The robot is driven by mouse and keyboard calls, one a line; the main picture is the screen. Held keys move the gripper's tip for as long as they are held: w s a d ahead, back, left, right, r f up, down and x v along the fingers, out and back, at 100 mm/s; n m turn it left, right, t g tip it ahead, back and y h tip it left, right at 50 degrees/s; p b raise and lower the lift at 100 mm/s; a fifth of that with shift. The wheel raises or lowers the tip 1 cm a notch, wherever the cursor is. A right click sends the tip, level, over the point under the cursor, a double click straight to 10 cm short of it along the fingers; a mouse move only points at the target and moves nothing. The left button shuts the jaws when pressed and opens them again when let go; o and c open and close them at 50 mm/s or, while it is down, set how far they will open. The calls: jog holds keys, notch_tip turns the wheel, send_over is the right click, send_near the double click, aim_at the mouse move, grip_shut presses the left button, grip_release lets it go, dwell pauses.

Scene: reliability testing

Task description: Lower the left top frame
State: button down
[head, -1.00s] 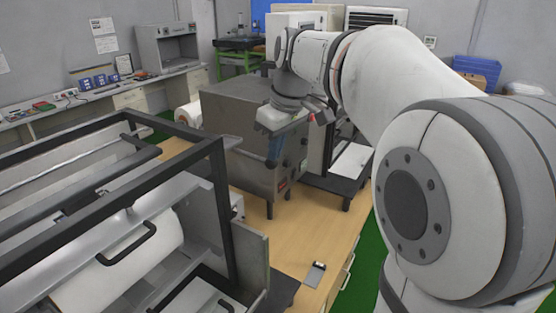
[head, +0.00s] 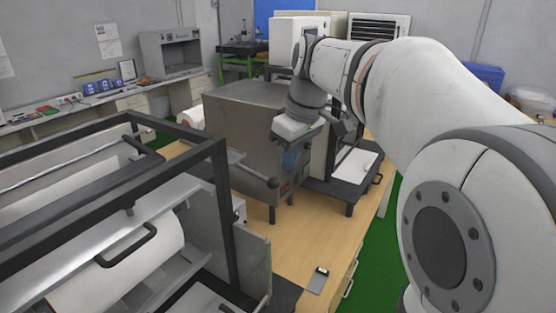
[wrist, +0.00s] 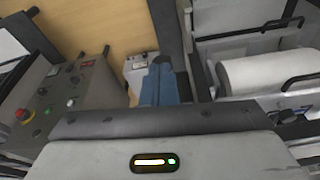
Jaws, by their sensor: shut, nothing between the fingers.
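A black open frame (head: 180,128) tops the machine at the left in the head view. I cannot tell which part of it is the left top frame. A white roll (head: 120,265) with a black handle (head: 127,246) sits under its bars. My gripper (head: 290,160) is at the front of a grey box-shaped unit, right of the frame and apart from it. In the wrist view its blue fingers (wrist: 163,82) are together and empty. The white roll (wrist: 270,74) and a black handle (wrist: 282,24) are to their right.
The grey unit (head: 235,125) stands on the wooden table (head: 310,235). A lever with a dark knob (head: 272,184) sticks out near it. A control panel (wrist: 65,95) with buttons is left of my fingers. A small dark object (head: 318,279) lies on the table.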

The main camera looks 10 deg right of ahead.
jog(key=v, duration=0.8)
jog(key=shift+s+f, duration=0.1)
jog(key=shift+f, duration=0.1)
jog(key=s+f+m+h, duration=0.1)
jog(key=s+f+m, duration=0.2)
jog(key=s+f, duration=0.5)
jog(key=s+a+f+m+t, duration=0.1)
jog(key=s+f+m, duration=0.3)
jog(key=s+f, duration=0.4)
notch_tip(320, 180, down, 7)
jog(key=shift+s+a+r+h, duration=0.15)
jog(key=shift+s+h, duration=0.1)
jog(key=shift+h, duration=0.15)
